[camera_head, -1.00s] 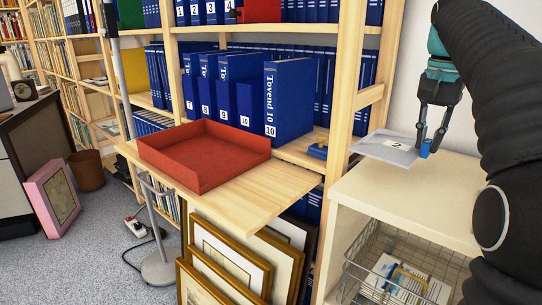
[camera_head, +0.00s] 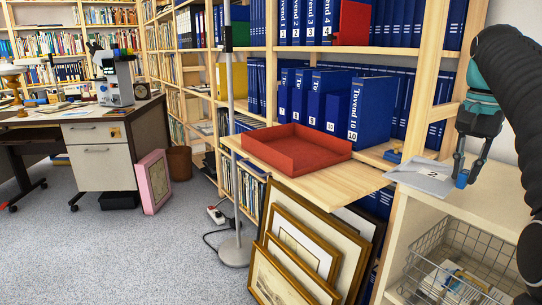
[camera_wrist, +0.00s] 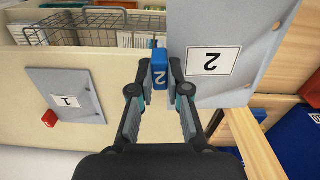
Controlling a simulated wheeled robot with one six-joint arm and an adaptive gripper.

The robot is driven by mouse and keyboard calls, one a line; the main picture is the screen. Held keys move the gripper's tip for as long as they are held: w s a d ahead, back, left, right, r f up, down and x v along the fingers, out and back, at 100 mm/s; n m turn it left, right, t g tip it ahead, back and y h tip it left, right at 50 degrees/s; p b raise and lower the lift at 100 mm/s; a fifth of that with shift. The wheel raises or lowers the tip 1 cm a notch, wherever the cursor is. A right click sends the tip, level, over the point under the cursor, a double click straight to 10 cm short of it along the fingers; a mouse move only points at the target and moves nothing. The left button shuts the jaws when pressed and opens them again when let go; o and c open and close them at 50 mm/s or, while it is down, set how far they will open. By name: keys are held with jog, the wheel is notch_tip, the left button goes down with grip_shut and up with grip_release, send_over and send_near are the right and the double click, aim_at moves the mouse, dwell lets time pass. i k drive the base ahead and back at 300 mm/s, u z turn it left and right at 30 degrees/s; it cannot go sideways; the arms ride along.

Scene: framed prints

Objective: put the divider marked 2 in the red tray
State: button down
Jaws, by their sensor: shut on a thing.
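The divider marked 2 (camera_head: 420,177) is a grey sheet with a white label, and it also shows in the wrist view (camera_wrist: 250,30). My gripper (camera_head: 465,176) is shut on its blue tab (camera_wrist: 160,68), which bears a 2. In the head view the divider is held out above the pale cabinet top at the right, to the right of the red tray (camera_head: 293,165). The tray looks empty and sits on a pull-out wooden shelf. In the wrist view the tray cannot be made out for certain.
Another divider marked 1 (camera_wrist: 66,98), with a red tab (camera_wrist: 49,118), lies on the cabinet top. A wire basket (camera_head: 455,255) sits below. A wooden upright (camera_head: 412,125) stands between divider and tray. Blue binders (camera_head: 372,113) stand behind the tray. Framed prints (camera_head: 305,245) lean below the shelf.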

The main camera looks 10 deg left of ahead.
aim_at(299, 155)
jog(key=u, duration=1.7)
jog(key=i, duration=1.65)
jog(key=z, duration=1.9)
